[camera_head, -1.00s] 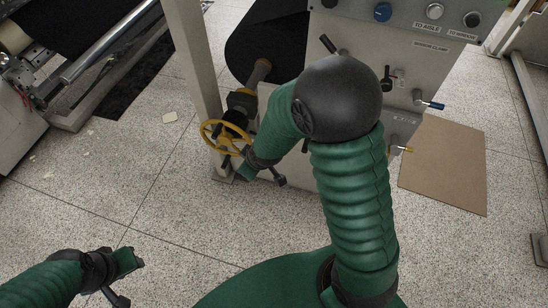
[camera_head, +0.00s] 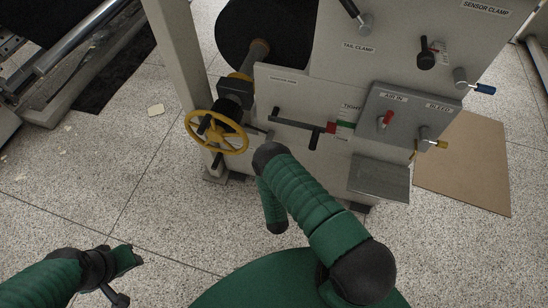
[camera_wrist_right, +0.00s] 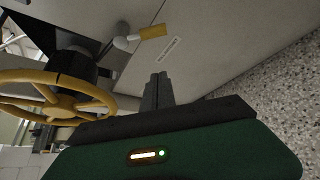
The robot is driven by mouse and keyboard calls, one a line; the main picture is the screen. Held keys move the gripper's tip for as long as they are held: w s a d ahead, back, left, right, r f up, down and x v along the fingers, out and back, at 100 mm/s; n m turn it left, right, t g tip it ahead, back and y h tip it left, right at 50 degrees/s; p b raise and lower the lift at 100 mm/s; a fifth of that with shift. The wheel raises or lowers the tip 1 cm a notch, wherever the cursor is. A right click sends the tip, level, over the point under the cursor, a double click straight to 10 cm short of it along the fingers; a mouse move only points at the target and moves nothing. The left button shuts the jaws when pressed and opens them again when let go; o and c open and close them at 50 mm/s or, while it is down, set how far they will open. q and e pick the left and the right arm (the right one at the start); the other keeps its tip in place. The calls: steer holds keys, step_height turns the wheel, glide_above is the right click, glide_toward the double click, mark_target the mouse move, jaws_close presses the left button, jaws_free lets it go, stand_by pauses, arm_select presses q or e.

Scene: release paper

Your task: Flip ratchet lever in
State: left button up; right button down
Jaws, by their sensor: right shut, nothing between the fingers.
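The grey machine panel carries a dark lever bar (camera_head: 292,123) beside a red and green scale marked TIGHT, right of the yellow handwheel (camera_head: 216,132). I cannot tell for sure which lever is the ratchet lever. In the right wrist view the yellow handwheel (camera_wrist_right: 58,97) is at the left, and a lever with a yellow tip (camera_wrist_right: 152,32) sticks out from the panel above. My right gripper (camera_wrist_right: 158,78) is shut and empty, apart from both. In the head view my right arm hides it. My left gripper (camera_head: 138,256) is low at the left, away from the machine; its fingers are unclear.
A black roll (camera_head: 264,30) sits behind the panel. Blue-tipped (camera_head: 482,88) and yellow-tipped (camera_head: 436,144) handles stick out at the panel's right. A brown board (camera_head: 470,165) lies on the floor at the right. The speckled floor (camera_head: 150,190) at the left is mostly clear.

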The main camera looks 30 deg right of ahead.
steer(key=w+d+f+b, duration=0.1)
steer(key=w+d+b, duration=0.2)
steer(key=w+d, duration=0.3)
steer(key=shift+w+d, duration=0.35)
steer(key=shift+r, duration=0.15)
stand_by(0.3)
